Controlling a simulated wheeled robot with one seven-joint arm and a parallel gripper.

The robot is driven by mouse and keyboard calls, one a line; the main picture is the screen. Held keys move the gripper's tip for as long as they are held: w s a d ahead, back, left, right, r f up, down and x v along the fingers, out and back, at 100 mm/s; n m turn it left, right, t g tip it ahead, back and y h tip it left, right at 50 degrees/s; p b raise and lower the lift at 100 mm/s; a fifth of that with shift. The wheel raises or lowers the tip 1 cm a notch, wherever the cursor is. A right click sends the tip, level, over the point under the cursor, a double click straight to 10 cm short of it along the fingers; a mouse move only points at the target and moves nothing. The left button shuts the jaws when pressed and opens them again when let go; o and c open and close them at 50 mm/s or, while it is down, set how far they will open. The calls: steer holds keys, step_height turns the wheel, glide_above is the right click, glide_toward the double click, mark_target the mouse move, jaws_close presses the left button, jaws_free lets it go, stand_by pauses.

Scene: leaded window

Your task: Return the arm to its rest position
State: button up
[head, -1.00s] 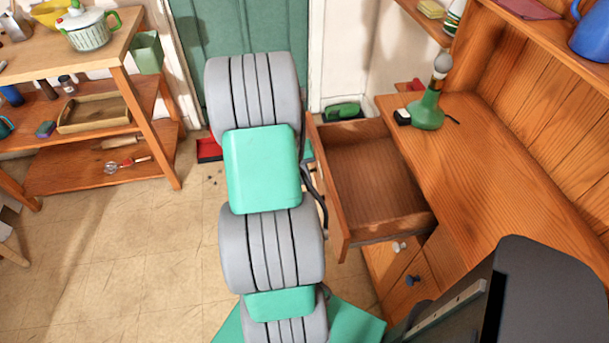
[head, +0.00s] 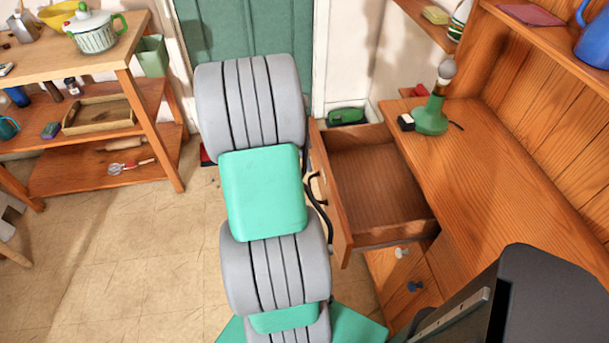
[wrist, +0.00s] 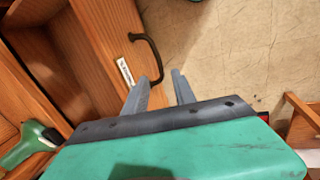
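My arm (head: 262,190), in grey and green links, fills the middle of the head view and hides my gripper there. In the wrist view my gripper (wrist: 160,76) shows two grey fingers standing apart, with nothing held between them. The dark handle (wrist: 147,55) of the open drawer lies just beyond the fingertips, and its lower end shows in the gap between them. I cannot tell how far apart they are in depth. The wooden drawer (head: 382,187) is pulled out and looks empty in the head view.
The wooden desk (head: 510,165) on the right carries a green bottle-shaped object (head: 431,112). A shelf unit (head: 110,175) with a teapot (head: 95,30) stands at the left. A green door (head: 245,30) is behind my arm. The tiled floor (head: 130,260) at the left is clear.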

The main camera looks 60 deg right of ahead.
steer(key=shift+w+a+r, duration=0.1)
steer(key=shift+w+r, duration=0.05)
steer(key=shift+r, duration=0.3)
steer(key=s+a+f+y, duration=0.15)
steer(key=a+f, duration=0.25)
steer(key=a, duration=0.4)
steer(key=w+a+r+n+t, duration=0.2)
steer(key=a+r, duration=0.3)
steer(key=a, duration=0.5)
steer(key=w+a+r+n+t+p, duration=0.1)
steer(key=w+a+r+n, duration=0.3)
steer(key=a, duration=0.6)
steer(key=w+a+r+n+t, duration=0.2)
steer(key=a+r+n, duration=0.3)
steer(key=a, duration=0.5)
steer(key=shift+w+r+t+p, duration=0.3)
steer(key=shift+w+r+t, duration=0.1)
steer(key=shift+w+r, duration=0.45)
